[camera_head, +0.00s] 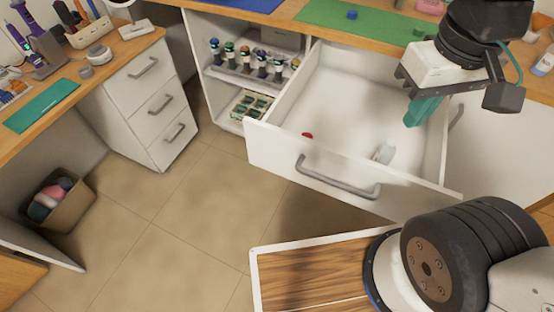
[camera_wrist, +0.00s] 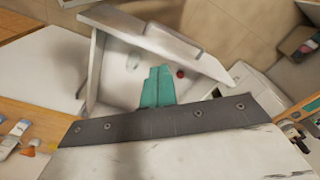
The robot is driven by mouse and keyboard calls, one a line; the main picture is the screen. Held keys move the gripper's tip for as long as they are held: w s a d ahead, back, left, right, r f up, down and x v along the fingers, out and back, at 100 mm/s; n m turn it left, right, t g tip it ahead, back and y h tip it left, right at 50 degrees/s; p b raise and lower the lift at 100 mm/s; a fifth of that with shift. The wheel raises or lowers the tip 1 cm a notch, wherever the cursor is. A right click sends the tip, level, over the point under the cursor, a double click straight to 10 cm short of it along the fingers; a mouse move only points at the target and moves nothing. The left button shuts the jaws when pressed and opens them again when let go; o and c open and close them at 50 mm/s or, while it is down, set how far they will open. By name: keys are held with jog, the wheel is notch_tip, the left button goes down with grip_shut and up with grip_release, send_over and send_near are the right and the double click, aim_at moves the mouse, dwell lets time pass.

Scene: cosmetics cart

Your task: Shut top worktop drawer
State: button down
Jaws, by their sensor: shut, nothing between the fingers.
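The top worktop drawer (camera_head: 338,108) is white and pulled far out from under the wooden worktop (camera_head: 290,18). Its front panel carries a grey bar handle (camera_head: 338,180). Inside lie a small red round item (camera_head: 307,136) and a pale, whitish bottle-like item (camera_head: 384,153). My gripper (camera_head: 413,122) has teal fingers, shut with nothing between them. In the head view it hangs over the right part of the open drawer, and I cannot tell its exact height. In the wrist view the shut fingers (camera_wrist: 156,84) point toward the drawer (camera_wrist: 118,62), with the red item (camera_wrist: 180,73) beyond them.
Open shelves with bottles (camera_head: 255,62) stand left of the drawer. A white three-drawer cabinet (camera_head: 150,100) is further left, its drawers closed. A bin (camera_head: 58,200) sits at lower left. The tiled floor (camera_head: 190,215) before the drawer is clear.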

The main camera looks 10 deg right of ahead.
jog(key=w+a+f+n+t+h, duration=0.2)
jog(key=a+f+n+t+h, duration=0.2)
jog(key=a+f+n, duration=0.85)
jog(key=w+a+f+n+t+h, duration=0.2)
jog(key=a+f+n+t+h, duration=0.15)
jog(key=a+f+n, duration=0.9)
jog(key=n+t, duration=0.2)
jog(key=n, duration=0.1)
send_near(271, 155)
notch_tip(271, 155, down, 3)
jog(key=w+d, duration=0.1)
jog(key=shift+w+d+r+y, duration=0.2)
jog(key=shift+w+d+y, duration=0.15)
jog(key=shift+w+d, duration=0.95)
jog(key=shift+w, duration=0.45)
